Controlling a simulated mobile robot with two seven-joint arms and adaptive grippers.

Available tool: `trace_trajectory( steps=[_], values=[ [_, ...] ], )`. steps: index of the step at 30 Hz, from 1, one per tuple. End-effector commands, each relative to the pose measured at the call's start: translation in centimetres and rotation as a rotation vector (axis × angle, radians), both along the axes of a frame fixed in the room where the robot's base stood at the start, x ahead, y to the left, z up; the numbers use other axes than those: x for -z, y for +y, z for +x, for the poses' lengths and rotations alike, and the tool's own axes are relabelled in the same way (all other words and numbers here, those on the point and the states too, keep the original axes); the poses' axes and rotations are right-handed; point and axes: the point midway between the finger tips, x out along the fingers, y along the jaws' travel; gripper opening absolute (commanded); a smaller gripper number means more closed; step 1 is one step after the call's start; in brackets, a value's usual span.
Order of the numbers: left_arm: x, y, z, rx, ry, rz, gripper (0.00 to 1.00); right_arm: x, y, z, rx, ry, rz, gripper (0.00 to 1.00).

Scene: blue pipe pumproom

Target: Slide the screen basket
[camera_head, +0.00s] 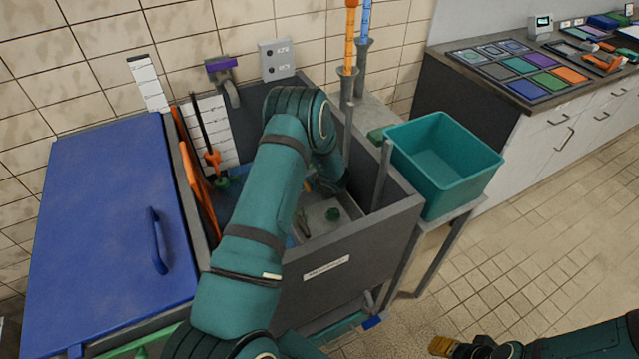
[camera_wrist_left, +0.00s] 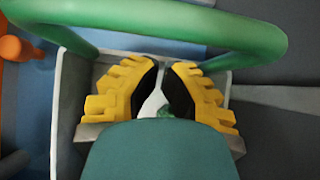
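A dark grey open tank (camera_head: 338,262) stands in the middle of the head view. Inside it is a light grey, box-like basket (camera_head: 345,222) with a small green piece (camera_head: 333,214) in it. I cannot tell whether this is the screen basket. My left arm reaches down into the tank and hides much of its inside. My left gripper shows in the left wrist view (camera_wrist_left: 161,75), its yellow fingers over the pale box, fingertips close together. A thick green bar (camera_wrist_left: 130,25) curves across just above the fingertips. Any contact is unclear. My right gripper (camera_head: 472,347) is outside the tank, low at right.
A blue lid (camera_head: 105,215) with a handle covers the left side. A teal bin (camera_head: 448,160) stands on a stand at right. Orange and blue rods (camera_head: 350,50) rise behind the tank. A cluttered counter (camera_head: 500,95) is at back right; the floor in front of it is clear.

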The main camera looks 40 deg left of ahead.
Motion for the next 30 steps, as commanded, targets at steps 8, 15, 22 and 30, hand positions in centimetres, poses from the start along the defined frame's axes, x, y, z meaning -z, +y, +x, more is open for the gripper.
trace_trajectory(
  steps=[8, 15, 22, 30],
  values=[
    [-3.5, 0.6, 0.4, 0.001, -0.001, 0.001, 0.00, -0.8, 0.0, 0.1, 0.002, -0.002, 0.000, 0.47],
    [-4.0, 0.7, 0.4, 0.002, 0.000, 0.000, 0.00, -0.8, 0.0, 0.1, 0.003, -0.002, 0.000, 0.47],
    [-4.0, 0.7, 0.4, 0.002, 0.000, 0.000, 0.00, -0.8, 0.0, 0.1, 0.003, -0.002, -0.001, 0.47],
    [-6.0, 0.7, 0.4, 0.000, -0.002, 0.001, 0.00, -1.7, -0.1, 0.3, 0.006, -0.006, -0.002, 0.47]
  ],
)
